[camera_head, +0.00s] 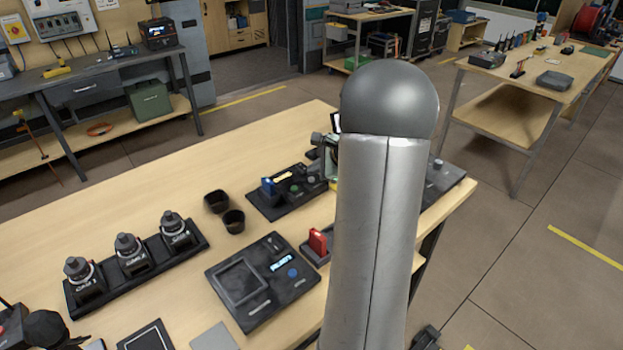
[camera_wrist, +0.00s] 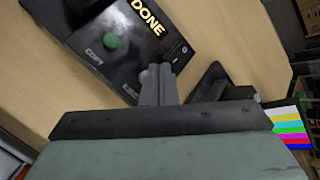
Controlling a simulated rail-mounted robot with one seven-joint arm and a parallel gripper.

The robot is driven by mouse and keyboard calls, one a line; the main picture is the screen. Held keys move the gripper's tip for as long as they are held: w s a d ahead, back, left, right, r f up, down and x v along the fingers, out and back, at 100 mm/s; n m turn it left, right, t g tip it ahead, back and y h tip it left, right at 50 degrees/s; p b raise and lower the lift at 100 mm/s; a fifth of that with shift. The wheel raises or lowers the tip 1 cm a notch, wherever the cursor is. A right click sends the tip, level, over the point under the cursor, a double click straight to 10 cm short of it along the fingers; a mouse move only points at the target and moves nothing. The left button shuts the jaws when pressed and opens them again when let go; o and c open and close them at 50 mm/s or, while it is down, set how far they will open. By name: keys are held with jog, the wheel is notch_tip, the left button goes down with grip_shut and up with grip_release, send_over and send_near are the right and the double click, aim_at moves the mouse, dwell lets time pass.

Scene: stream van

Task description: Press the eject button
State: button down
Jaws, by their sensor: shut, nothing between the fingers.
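A black copier device (camera_wrist: 150,60) fills the upper middle of the wrist view. It has a lit "DONE" display (camera_wrist: 148,16) and a green button (camera_wrist: 111,41) near the word "COPY". What looks like the same device (camera_head: 262,208) stands at the back of the bench in the head view, with a blue piece (camera_head: 268,187) upright at its left end. My gripper (camera_wrist: 158,72) is shut and empty, its fingertips over the device's lower right part. I cannot tell whether they touch it. No button marked eject is legible; the fingers may hide one. In the head view my arm hides most of the gripper.
A second dark device (camera_wrist: 215,82) lies right of the fingers. A colour-bar screen (camera_wrist: 290,128) is at the right.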

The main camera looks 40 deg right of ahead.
aim_at(315, 182)
jog(key=shift+f, duration=0.1)
jog(key=shift+f+b, duration=0.35)
jog(key=shift+b, duration=0.2)
jog(key=shift+f+b, duration=0.45)
jog(key=shift+b, duration=0.05)
dwell(0.4)
dwell(0.4)
jog(key=shift+r+p, duration=0.6)
jog(key=shift+r, duration=0.3)
jog(key=shift+r, duration=0.1)
notch_tip(315, 182, up, 5)
jog(key=p, duration=0.3)
dwell(0.6)
